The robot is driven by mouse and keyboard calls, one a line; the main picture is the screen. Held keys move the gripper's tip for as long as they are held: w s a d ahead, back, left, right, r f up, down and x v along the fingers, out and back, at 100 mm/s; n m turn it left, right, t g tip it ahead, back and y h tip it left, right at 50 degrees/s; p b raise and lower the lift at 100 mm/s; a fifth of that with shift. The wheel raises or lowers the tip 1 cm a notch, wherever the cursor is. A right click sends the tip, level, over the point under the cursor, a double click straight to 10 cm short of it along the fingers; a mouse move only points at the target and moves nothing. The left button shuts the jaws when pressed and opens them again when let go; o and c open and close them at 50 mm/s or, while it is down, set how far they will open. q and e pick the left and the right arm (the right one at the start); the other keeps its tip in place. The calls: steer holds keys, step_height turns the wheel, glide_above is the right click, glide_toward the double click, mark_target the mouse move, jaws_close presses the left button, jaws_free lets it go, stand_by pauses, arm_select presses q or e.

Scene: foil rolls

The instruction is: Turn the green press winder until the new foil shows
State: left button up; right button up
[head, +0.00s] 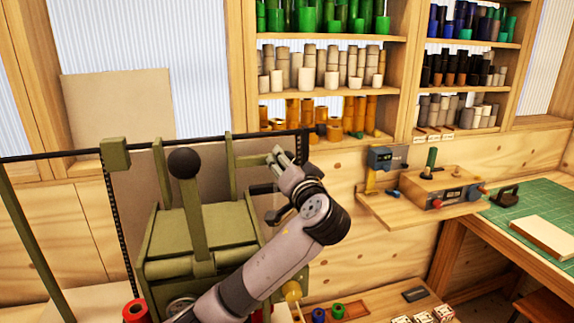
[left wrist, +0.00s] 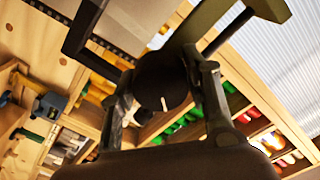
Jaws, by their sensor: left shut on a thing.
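The green press (head: 200,240) stands at left centre in the head view, with an upright lever topped by a black ball (head: 186,163). My left arm reaches in from the bottom, and my left gripper (head: 280,156) is at the right side of the press top. In the left wrist view my left gripper (left wrist: 162,90) is shut on a round dark knob (left wrist: 160,75) with a small white mark, which I take for the winder's knob. The winder's crank is mostly hidden by my gripper and arm. A plain grey-brown sheet (head: 130,200) shows behind the press. My right gripper is out of view.
Shelves (head: 325,38) of coloured rolls stand behind. A red roll (head: 135,312) lies at lower left. To the right are a small wall shelf (head: 385,208) with a device (head: 440,187) and a table with a green cutting mat (head: 543,205).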

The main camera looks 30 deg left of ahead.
arm_select(q)
steer(key=shift+r+m+p, duration=0.15)
steer(key=shift+m+p, duration=0.8)
steer(key=shift+m, duration=0.25)
steer(key=shift+m+p, duration=0.7)
steer(key=shift+m, duration=0.8)
steer(key=o, duration=1.2)
